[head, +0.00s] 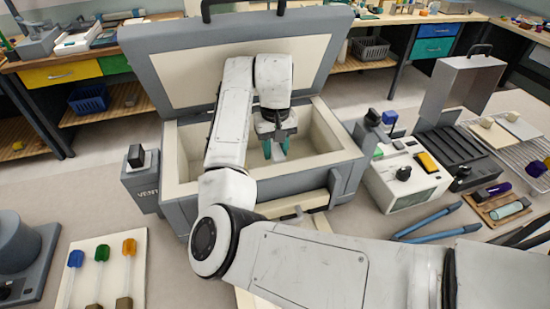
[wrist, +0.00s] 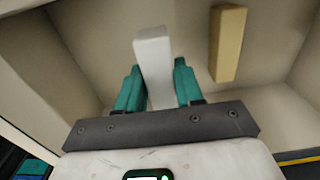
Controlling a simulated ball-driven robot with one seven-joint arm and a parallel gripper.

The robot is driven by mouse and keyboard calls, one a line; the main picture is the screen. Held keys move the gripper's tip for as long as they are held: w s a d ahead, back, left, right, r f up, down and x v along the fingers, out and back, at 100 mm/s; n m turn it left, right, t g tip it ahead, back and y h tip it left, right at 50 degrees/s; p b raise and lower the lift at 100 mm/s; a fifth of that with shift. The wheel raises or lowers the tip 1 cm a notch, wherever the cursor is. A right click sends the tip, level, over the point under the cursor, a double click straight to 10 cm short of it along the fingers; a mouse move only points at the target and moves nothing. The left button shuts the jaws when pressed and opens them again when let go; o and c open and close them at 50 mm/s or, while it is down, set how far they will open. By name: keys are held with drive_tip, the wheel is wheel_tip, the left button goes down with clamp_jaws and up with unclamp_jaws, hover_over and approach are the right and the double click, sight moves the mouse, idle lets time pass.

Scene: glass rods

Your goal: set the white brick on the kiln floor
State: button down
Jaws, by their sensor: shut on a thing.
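The white brick (wrist: 154,68) is between the two teal fingers of my gripper (wrist: 154,86) in the wrist view. My gripper is shut on it, and the brick sticks out past the fingertips. In the head view my gripper (head: 276,150) reaches down inside the open kiln (head: 346,155), and the arm hides part of the inside. I cannot make out the white brick there. Pale kiln lining (wrist: 85,40) surrounds the brick in the wrist view. I cannot tell whether the brick touches the floor.
A yellowish brick (wrist: 228,44) is inside the kiln, right of the white brick and apart from it. The kiln's lid (head: 235,60) stands raised behind. A control box (head: 405,172) and blue-handled tongs (head: 430,225) are right of the kiln. A tray of coloured rods (head: 122,265) lies front left.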

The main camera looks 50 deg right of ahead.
drive_tip(key=shift+f, duration=2.55)
drive_tip(key=c, duration=0.7)
unclamp_jaws()
drive_tip(key=shift+f, duration=0.1)
wheel_tip(320, 180, up, 8)
drive_tip(key=p, duration=0.8)
drive_tip(key=shift+f, duration=0.1)
